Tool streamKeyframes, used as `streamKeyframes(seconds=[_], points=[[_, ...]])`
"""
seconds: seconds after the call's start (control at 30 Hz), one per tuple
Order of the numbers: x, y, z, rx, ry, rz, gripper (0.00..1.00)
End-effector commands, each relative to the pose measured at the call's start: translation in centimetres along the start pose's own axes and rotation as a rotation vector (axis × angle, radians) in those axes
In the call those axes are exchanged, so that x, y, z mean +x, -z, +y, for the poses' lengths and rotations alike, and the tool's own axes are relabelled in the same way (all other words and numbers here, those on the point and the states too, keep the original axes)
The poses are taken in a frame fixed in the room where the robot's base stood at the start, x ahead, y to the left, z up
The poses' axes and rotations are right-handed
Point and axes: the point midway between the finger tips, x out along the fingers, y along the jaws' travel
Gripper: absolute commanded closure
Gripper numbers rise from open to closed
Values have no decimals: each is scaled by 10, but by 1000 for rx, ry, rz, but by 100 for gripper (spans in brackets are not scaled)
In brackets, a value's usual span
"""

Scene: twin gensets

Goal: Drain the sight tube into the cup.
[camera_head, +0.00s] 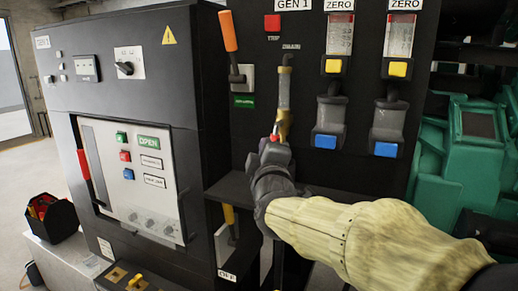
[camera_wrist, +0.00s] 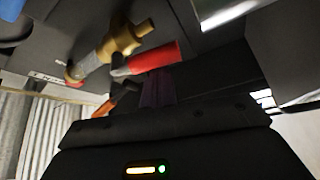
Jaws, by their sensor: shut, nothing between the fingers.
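The sight tube (camera_head: 284,88) is a narrow, upright, clear tube on the dark panel under the DRAIN label. A brass valve (camera_head: 285,122) sits at its lower end; it also shows in the wrist view (camera_wrist: 122,42). The valve's red lever handle (camera_wrist: 152,58) points right in the wrist view. My gripper (camera_head: 273,143) is shut just below the valve, close to the red handle. I cannot tell whether it touches the handle. I cannot make out a cup in either view; my gripper and arm cover the area below the valve.
An orange-handled lever (camera_head: 230,32) is at upper left. A dark shelf (camera_head: 345,195) runs below. Green machinery (camera_head: 475,135) stands at right.

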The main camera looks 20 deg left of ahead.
Motion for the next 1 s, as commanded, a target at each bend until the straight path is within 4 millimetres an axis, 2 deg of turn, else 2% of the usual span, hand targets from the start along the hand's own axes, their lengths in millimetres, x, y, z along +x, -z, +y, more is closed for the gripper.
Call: streamKeyframes(seconds=[0.67, 1.0], points=[[0, 1, 1, 1, 0, 1, 100], [12, 24, -1, 0, 0, -3, 100]])
